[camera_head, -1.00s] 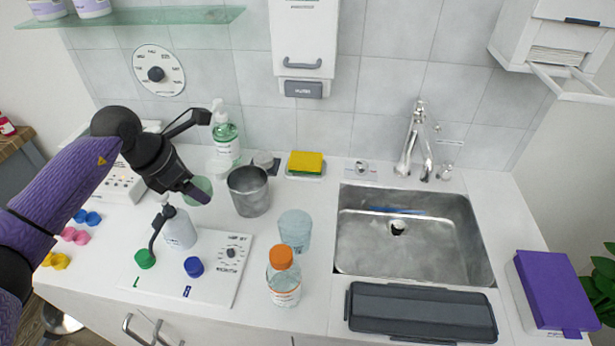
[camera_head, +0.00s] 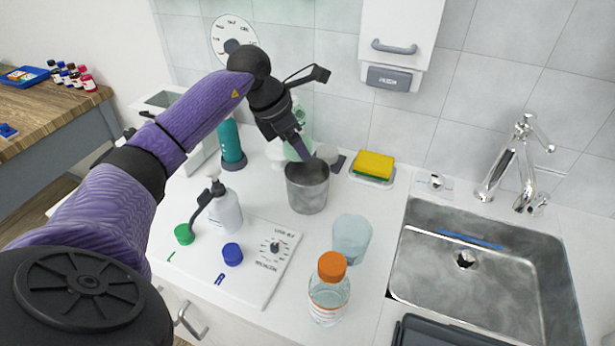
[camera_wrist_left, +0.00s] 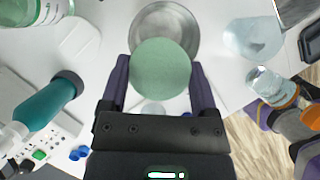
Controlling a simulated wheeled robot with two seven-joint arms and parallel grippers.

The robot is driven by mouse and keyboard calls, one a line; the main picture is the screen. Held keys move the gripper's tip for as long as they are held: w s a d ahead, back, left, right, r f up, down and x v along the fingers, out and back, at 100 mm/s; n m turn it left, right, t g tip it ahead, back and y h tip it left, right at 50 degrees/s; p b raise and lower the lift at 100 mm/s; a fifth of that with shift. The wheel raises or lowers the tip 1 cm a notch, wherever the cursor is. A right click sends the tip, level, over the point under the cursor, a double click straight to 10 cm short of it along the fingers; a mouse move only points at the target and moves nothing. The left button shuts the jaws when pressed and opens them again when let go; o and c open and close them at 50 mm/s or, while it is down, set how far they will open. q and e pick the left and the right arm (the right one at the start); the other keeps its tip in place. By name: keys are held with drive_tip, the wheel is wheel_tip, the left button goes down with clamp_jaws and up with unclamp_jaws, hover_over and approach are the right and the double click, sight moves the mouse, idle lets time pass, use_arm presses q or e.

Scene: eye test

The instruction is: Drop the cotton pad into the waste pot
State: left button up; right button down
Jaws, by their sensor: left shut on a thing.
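My left gripper (camera_head: 303,153) is shut on the round pale green cotton pad (camera_wrist_left: 160,68). In the left wrist view the pad sits between the two fingers (camera_wrist_left: 160,85) and covers part of the waste pot behind it. The waste pot (camera_head: 307,190) is a grey metal cup standing on the white counter. In the head view the fingers and the pad are above the pot's rear rim, and the pad is partly hidden by the fingers. The pot's round opening also shows in the left wrist view (camera_wrist_left: 165,20). My right gripper is not seen.
A yellow-green sponge (camera_head: 373,166) lies right of the pot. A clear tumbler (camera_head: 351,240) and an orange-capped bottle (camera_head: 329,290) stand in front. A white pump bottle (camera_head: 226,212) and a teal bottle (camera_head: 231,143) stand left. The sink (camera_head: 490,270) is at right.

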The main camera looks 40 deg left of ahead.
use_arm(q)
drive_tip(key=o, duration=1.2)
drive_tip(key=shift+r, duration=0.1)
drive_tip(key=shift+c, duration=0.2)
drive_tip(key=p+v, duration=0.2)
drive_tip(key=v, duration=0.8)
